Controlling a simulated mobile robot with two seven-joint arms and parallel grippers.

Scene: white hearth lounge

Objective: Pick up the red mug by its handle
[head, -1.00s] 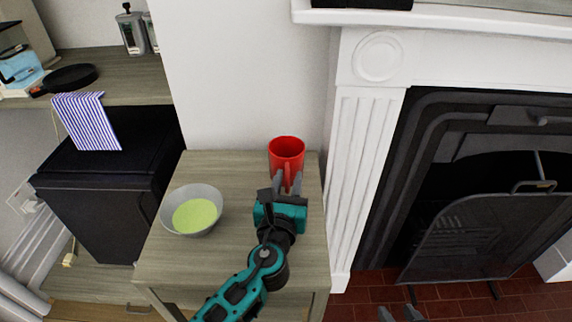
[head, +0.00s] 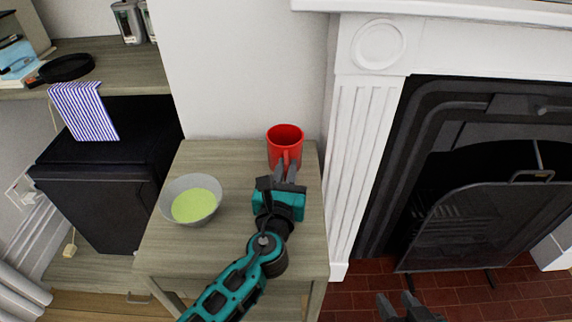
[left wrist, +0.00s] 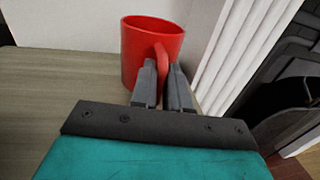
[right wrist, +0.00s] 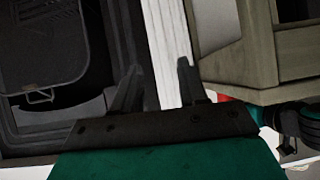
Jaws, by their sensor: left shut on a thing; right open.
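The red mug (head: 285,137) stands upright at the back right of the small wooden table (head: 240,240), close to the wall. Its handle faces my left gripper. My left gripper (head: 286,170) is shut on the mug's handle, with one finger on each side of it. In the left wrist view the mug (left wrist: 148,45) shows behind the fingers (left wrist: 163,85), and the handle lies between them. My right gripper (head: 400,303) is open and empty, low in front of the fireplace; its spread fingers (right wrist: 158,85) show in the right wrist view.
A grey bowl with green contents (head: 192,200) sits on the table left of my left arm. The white fireplace surround (head: 362,150) rises close to the table's right. A black cabinet with a striped cloth (head: 83,112) stands at the left.

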